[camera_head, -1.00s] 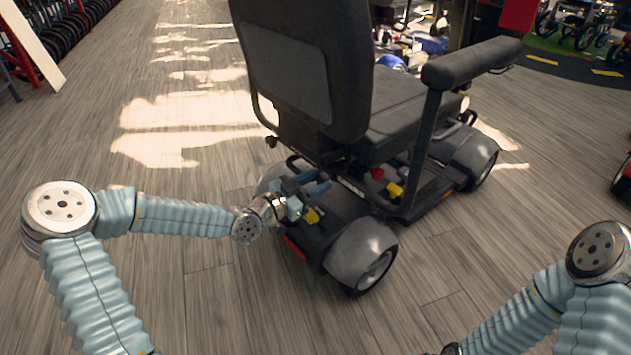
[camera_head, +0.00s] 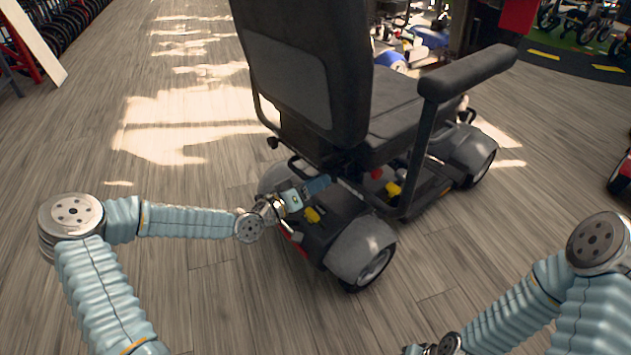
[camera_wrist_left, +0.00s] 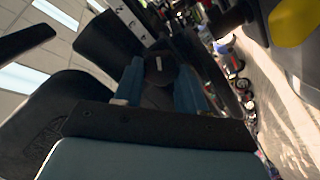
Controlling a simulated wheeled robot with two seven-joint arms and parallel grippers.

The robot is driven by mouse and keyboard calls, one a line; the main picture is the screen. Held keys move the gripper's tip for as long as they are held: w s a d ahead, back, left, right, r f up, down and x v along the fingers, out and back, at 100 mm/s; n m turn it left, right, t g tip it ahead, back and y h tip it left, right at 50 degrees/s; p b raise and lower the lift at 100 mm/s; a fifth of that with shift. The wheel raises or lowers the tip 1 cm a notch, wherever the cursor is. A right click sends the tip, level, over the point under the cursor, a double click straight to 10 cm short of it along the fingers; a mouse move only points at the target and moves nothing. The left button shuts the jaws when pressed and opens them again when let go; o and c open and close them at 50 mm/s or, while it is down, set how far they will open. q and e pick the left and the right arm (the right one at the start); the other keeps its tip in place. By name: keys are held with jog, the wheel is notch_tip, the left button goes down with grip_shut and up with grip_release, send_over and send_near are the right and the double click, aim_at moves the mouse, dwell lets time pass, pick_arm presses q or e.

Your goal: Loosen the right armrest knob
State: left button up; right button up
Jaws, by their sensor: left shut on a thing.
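The mobility scooter has a black seat (camera_head: 300,75), seen from behind. Its right armrest (camera_head: 470,72) stands on a dark post at the picture's right. My left gripper (camera_head: 318,185) reaches in low behind the seat, above the rear deck. In the left wrist view its two blue fingers (camera_wrist_left: 161,82) are closed around a dark, rounded knob (camera_wrist_left: 158,66) under the seat. The fingers hide the knob in the head view. My right arm shows at the lower right; its gripper fingers cannot be made out at the bottom edge.
A red vehicle (camera_head: 622,178) is at the right edge. Bikes and other scooters stand behind. Open wood floor (camera_head: 190,285) lies left and in front.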

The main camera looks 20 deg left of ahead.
pick_arm(q)
jog(key=n, duration=0.5)
jog(key=shift+a+f+n, duration=0.1)
jog(key=shift+n, duration=0.2)
jog(key=n, duration=0.6)
jog(key=shift+f, duration=0.1)
jog(key=shift+n, duration=0.4)
jog(key=o, duration=1.1)
jog(key=shift+c, duration=0.2)
jog(key=v, duration=1.3)
jog(key=shift+s+a+p, duration=0.25)
jog(key=shift+a+p, duration=0.05)
jog(key=shift+p, duration=0.1)
